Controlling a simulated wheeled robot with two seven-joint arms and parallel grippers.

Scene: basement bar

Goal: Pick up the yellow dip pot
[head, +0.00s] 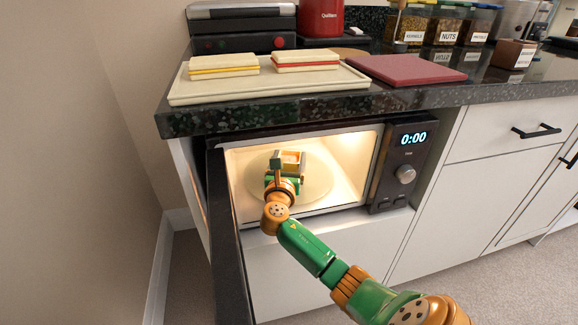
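My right gripper (289,161) reaches through the open door into the lit microwave (350,201), low over the round turntable (320,182). Its fingers point towards the back of the cavity. A small pale and yellowish thing (291,157) shows between the fingers; it may be the yellow dip pot, but the gripper hides most of it. I cannot tell whether the fingers touch it or are shut on it. No other yellow pot shows clearly. My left gripper is out of view.
The microwave door (228,250) hangs open at the left, close to my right arm. Above, the counter holds a tray (270,91) with two sandwiches, a dark red board (405,68), a sandwich press (240,40) and labelled jars (443,25). The turntable's right side is clear.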

